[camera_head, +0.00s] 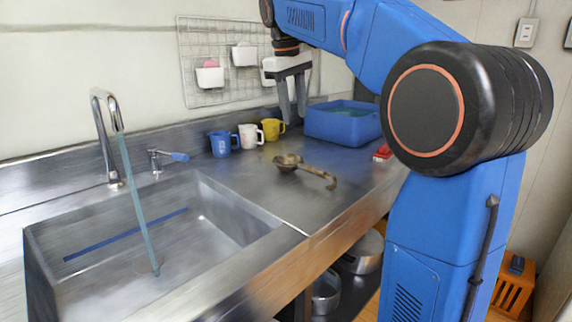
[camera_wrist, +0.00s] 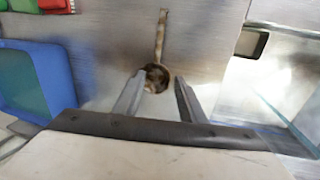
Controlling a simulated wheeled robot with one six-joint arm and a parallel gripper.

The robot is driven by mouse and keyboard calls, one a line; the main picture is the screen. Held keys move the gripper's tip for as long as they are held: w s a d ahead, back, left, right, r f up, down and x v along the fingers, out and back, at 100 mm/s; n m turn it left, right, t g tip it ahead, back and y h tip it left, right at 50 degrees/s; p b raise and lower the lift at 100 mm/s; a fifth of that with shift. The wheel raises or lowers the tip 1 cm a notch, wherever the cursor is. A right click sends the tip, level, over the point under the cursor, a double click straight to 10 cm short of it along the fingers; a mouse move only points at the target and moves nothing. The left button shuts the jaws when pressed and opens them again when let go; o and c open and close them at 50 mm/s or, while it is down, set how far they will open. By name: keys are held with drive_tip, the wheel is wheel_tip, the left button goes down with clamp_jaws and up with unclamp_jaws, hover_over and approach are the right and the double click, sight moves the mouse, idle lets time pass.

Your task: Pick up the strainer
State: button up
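The strainer (camera_head: 289,161) is a small brownish bowl with a long handle, lying on the steel counter to the right of the sink. Its handle points toward the counter's front edge. In the wrist view the strainer (camera_wrist: 157,78) shows its bowl just beyond and between the fingertips, with the handle running up the picture. My gripper (camera_head: 293,117) is open and empty, pointing down above the counter. In the wrist view my gripper (camera_wrist: 157,82) has its two fingers spread apart. The strainer appears to lie on the counter below the fingers, not touching them.
Blue, white and yellow mugs (camera_head: 221,144) stand along the back wall. A blue bin (camera_head: 343,127) sits at the back right, with a red item (camera_head: 382,152) in front of it. The sink (camera_head: 70,250) with running water is at left. Counter around the strainer is clear.

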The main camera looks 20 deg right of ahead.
hover_over(301, 164)
drive_tip(key=a, duration=0.1)
wheel_tip(301, 164, down, 12)
drive_tip(key=shift+d+f, duration=0.2)
drive_tip(key=shift+f, duration=0.55)
drive_tip(key=shift+d+f, duration=0.15)
drive_tip(key=shift+f, duration=0.65)
drive_tip(key=shift+d+f, duration=0.2)
drive_tip(key=shift+f, duration=0.55)
clamp_jaws()
